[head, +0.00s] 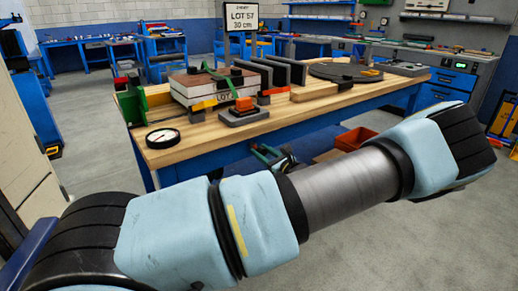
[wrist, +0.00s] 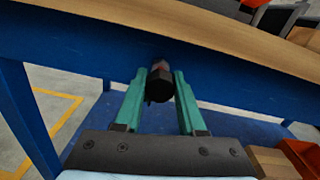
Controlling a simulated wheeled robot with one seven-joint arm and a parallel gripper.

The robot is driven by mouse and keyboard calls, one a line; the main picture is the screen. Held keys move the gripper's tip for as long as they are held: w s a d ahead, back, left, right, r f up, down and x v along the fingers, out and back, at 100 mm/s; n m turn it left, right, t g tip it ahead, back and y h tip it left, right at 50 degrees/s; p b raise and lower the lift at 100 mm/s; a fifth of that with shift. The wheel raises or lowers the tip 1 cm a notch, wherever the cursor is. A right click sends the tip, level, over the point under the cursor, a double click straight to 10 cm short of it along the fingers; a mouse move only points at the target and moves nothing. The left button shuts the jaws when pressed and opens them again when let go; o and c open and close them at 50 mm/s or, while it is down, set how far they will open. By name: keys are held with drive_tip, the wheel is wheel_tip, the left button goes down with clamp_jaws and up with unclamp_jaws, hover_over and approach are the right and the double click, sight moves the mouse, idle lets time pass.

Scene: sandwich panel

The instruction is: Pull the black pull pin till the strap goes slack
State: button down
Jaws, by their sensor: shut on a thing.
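The black pull pin (wrist: 158,88) shows in the wrist view as a dark knob in front of the table's blue side rail, just under the wooden edge. My gripper (wrist: 160,76) has its two teal fingers shut on it, one on each side. In the head view my gripper (head: 268,154) is below the front edge of the workbench, partly hidden behind my arm, and I cannot make out the pin there. A layered panel stack (head: 206,86) labelled LOT sits on the bench.
The workbench (head: 300,108) also holds a round gauge (head: 162,138), an orange-topped block (head: 244,105), upright dark plates and a round dark disc (head: 345,72). An orange bin (head: 355,139) stands below, to the right of my gripper. Open floor lies in front.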

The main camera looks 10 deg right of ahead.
drive_tip(key=c, duration=0.5)
unclamp_jaws()
drive_tip(key=shift+s, duration=0.1)
drive_tip(key=b+v, duration=0.1)
drive_tip(key=v, duration=0.9)
drive_tip(key=shift+s+d, duration=0.2)
drive_tip(key=shift+s, duration=0.1)
